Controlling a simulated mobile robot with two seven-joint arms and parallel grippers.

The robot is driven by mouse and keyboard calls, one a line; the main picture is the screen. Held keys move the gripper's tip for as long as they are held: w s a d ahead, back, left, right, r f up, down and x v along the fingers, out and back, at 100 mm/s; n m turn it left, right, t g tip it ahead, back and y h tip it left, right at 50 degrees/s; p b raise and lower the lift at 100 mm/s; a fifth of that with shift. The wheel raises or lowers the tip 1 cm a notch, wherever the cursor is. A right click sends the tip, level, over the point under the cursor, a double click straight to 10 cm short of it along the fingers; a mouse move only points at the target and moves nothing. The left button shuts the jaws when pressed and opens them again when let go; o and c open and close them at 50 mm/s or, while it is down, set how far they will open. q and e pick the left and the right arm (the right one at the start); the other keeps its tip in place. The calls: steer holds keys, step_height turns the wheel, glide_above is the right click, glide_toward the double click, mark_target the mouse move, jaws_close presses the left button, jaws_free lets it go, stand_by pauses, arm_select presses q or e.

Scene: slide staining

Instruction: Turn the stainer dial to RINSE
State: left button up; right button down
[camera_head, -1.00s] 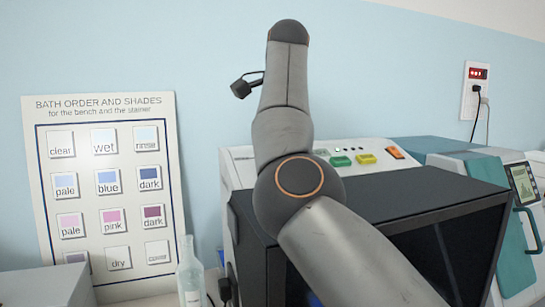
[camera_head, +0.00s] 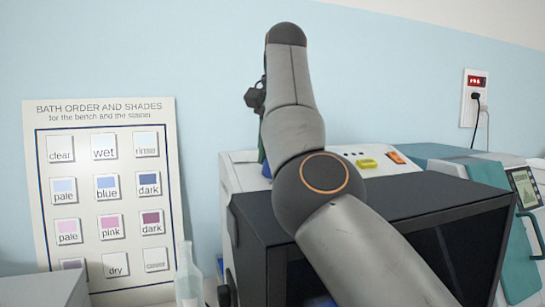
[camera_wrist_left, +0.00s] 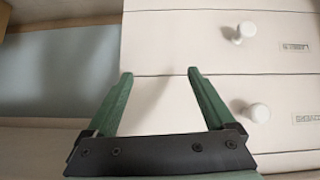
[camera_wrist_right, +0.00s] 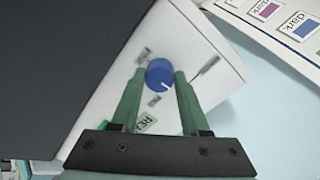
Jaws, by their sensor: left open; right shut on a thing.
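The stainer (camera_head: 232,178) is the white-cased machine with a dark front cover, largely behind my right arm in the head view. Its blue dial (camera_wrist_right: 160,74) shows in the right wrist view between the fingertips of my right gripper (camera_wrist_right: 158,78), which is shut on it. A white mark on the dial points down and right in that view. A bit of the dial's blue (camera_head: 266,170) shows in the head view below a green finger. My left gripper (camera_wrist_left: 160,74) is open and empty, facing white drawers.
A bath order chart (camera_head: 105,265) leans on the wall at left, with a clear bottle (camera_head: 188,275) beside it. A yellow button (camera_head: 367,163) and an orange switch (camera_head: 397,157) sit on the stainer's top. A teal machine (camera_head: 520,255) stands at right. White drawers (camera_wrist_left: 200,100) have round knobs.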

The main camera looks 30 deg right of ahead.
steer(key=shift+c, duration=2)
jaws_free()
steer(key=p+v, duration=0.5)
steer(key=v, duration=0.7)
steer(key=shift+r+p, duration=0.2)
steer(key=shift+p, duration=0.2)
steer(key=shift+s, duration=0.15)
